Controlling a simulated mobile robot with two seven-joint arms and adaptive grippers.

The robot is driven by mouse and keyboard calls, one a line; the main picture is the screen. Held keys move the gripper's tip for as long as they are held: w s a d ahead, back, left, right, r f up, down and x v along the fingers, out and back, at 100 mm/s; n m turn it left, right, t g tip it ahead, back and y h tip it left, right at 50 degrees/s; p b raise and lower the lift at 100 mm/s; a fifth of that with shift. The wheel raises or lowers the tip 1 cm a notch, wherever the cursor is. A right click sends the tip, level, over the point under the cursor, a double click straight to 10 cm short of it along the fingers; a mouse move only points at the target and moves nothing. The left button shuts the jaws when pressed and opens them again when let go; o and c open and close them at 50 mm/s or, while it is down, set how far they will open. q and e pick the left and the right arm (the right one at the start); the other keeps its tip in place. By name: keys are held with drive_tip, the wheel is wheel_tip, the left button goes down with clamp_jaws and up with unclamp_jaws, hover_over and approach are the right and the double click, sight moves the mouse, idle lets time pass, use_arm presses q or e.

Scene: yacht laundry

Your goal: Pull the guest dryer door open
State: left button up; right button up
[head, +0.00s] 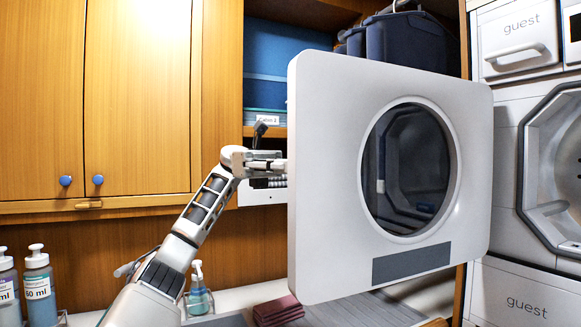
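The guest dryer door (330,215) is a large white panel with a round dark window, in the middle right of the head view. It stands swung wide of the guest dryer (508,180), whose octagonal opening (533,190) shows at the right edge. My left gripper (279,166) is at the door's left edge, at about mid height. Its fingertips are small and partly hidden by the door edge, so I cannot tell whether they grip or only touch it. My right gripper is not in view.
Wooden cabinets (135,100) with blue knobs fill the left. Pump bottles (38,285) and a soap dispenser (199,292) stand low on the left, with folded dark red cloths (278,311) on the counter. Dark blue bins (405,40) sit on a shelf behind the door.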

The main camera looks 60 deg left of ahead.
use_arm(q)
drive_tip(key=a, duration=0.7)
drive_tip(key=shift+s+a, duration=0.15)
drive_tip(key=shift+a, duration=0.05)
idle(0.6)
